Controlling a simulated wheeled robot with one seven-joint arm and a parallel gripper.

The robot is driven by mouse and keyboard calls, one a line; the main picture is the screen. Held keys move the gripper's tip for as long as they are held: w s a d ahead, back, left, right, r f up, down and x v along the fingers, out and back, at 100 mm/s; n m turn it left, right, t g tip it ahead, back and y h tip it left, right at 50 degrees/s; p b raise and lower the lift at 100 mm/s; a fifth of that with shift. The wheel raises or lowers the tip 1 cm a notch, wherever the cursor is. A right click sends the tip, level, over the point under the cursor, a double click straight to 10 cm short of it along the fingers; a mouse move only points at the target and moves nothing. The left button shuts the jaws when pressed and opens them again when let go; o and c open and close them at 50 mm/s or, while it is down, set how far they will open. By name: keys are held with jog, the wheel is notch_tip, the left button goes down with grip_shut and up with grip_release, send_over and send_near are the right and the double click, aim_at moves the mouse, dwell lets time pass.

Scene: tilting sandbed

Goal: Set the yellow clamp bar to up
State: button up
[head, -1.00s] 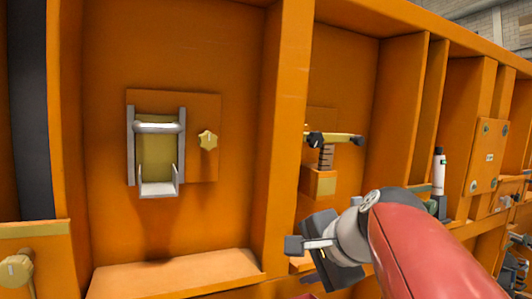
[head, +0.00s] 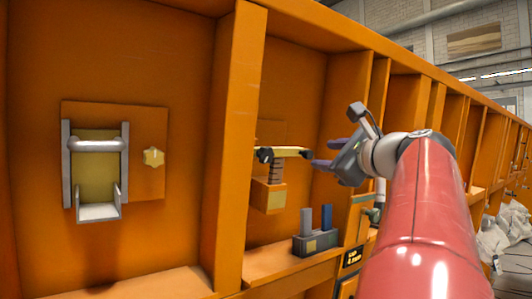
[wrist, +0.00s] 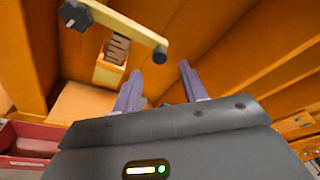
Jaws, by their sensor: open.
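The yellow clamp bar (head: 288,152) sits on an orange post mount in the middle bay, lying roughly level with black ends. In the wrist view the clamp bar (wrist: 120,25) crosses the upper left, with a black knob at its left end and a dark round tip at its right end. My gripper (head: 318,152) is to the right of the bar in the head view, its purple fingers pointing left toward the bar's right end. In the wrist view my gripper (wrist: 160,82) is open and empty, its fingers below the bar's right end. I see no contact.
An orange block with a dark scale (head: 270,190) stands under the bar. A grey holder (head: 316,243) with two upright blocks sits on the ledge below. Vertical orange ribs (head: 238,150) wall the bay.

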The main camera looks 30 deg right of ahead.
aim_at(310, 154)
jog(key=w, duration=0.2)
jog(key=w+p, duration=0.1)
jog(key=w, duration=0.4)
jog(key=shift+w+d, duration=0.2)
jog(key=shift+d, duration=0.1)
grip_shut()
